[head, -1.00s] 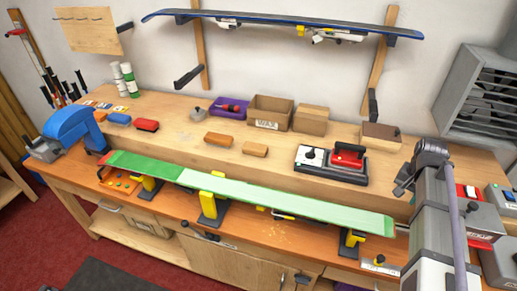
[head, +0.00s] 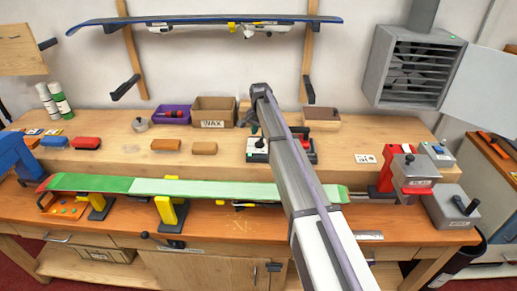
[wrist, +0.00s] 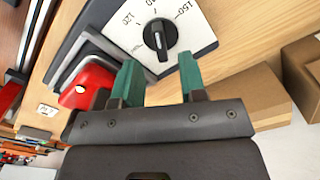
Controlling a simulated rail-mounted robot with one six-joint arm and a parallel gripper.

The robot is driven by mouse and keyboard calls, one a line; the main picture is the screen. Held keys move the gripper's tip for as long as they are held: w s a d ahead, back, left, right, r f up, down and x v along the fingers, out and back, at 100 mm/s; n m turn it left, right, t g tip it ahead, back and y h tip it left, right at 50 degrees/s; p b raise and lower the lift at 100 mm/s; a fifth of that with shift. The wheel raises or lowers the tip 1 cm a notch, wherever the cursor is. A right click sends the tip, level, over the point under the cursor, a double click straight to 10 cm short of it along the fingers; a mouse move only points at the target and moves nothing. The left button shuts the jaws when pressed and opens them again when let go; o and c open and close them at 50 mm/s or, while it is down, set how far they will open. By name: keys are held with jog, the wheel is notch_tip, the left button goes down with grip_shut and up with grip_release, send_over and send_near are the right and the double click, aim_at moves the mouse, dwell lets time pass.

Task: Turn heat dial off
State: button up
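The heat dial (wrist: 160,38) is a black knob with a raised grip bar on a white plate with printed numbers, among them 120 and 150. The bar stands nearly vertical in the wrist view. The plate is on the dark iron station (head: 257,157), which my arm partly covers in the head view. My gripper (wrist: 160,75) is open, with its two teal fingers apart and pointing toward the dial. The knob shows between and beyond the fingertips, with nothing held. The head view does not clearly show the fingertips.
A red iron (wrist: 88,86) sits beside the dial plate, close to the left finger. Cardboard boxes, including a WAX box (head: 214,110), stand behind the station. A red-and-grey device (head: 402,172) stands to the right.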

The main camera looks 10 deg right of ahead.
aim_at(259, 140)
notch_tip(259, 140, down, 4)
jog(key=shift+r+b, duration=0.1)
jog(key=shift+b, duration=0.9)
jog(key=shift+r, duration=0.1)
jog(key=shift+c, duration=0.4)
grip_shut()
